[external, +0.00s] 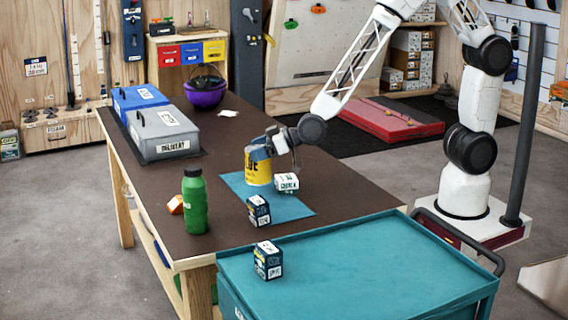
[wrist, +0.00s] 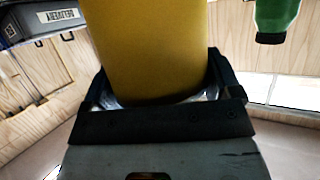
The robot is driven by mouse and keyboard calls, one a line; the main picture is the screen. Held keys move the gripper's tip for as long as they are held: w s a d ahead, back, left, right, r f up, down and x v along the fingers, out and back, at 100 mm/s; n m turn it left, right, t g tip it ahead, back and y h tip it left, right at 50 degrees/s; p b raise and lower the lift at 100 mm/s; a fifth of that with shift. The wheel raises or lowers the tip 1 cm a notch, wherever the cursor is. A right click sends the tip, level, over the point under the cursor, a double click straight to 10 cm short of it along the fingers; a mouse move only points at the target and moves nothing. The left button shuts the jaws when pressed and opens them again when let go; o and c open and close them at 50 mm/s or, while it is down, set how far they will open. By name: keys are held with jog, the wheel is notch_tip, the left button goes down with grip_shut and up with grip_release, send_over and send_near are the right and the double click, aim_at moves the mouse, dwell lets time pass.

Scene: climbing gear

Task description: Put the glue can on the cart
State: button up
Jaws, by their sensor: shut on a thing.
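The glue can (external: 258,168) is yellow with dark lettering and a blue upper part. It stands upright at the back of the teal mat on the dark table; I cannot tell whether it touches the mat. My gripper (external: 268,146) reaches it from the right and is shut on it near its top. In the wrist view the yellow can (wrist: 155,45) fills the space between the fingers of my gripper (wrist: 165,90). The teal cart (external: 370,260) stands at the front right, against the table's near end. A dark blue box (external: 268,261) sits on its top at the left.
On the teal mat (external: 290,211) are a white-and-green box (external: 286,183) and a dark box (external: 259,210). Grey (external: 163,135) and blue bins and a purple bowl (external: 205,94) are farther back. Most of the cart top is clear.

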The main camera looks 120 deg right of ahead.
jog(key=s+a+r+n+t+y, duration=0.1)
jog(key=s+a+n+y, duration=0.15)
jog(key=a, duration=0.85)
jog(key=s+a+r+n+y, duration=0.1)
jog(key=s+a+n+y, duration=0.15)
jog(key=a, duration=0.95)
jog(key=s+a+n+y, duration=0.2)
jog(key=s+a, duration=0.4)
jog(key=a, duration=0.4)
jog(key=s+a+r+n+y, duration=0.1)
jog(key=s+a+y, duration=0.3)
jog(key=a, duration=0.6)
jog(key=shift+s+a+n+g, duration=0.2)
jog(key=shift+s+n+g, duration=0.1)
jog(key=shift+s+n, duration=0.75)
jog(key=shift+r+m, duration=0.1)
jog(key=shift+m, duration=0.15)
jog(key=w+a, duration=0.3)
jog(key=w, duration=0.4)
jog(key=w+a+f, duration=0.1)
jog(key=w+a, duration=0.2)
jog(key=w, duration=0.4)
jog(key=shift+w+f, duration=0.25)
jog(key=shift+a+f, duration=0.1)
jog(key=shift+f, duration=1.65)
jog(key=shift+f, duration=0.15)
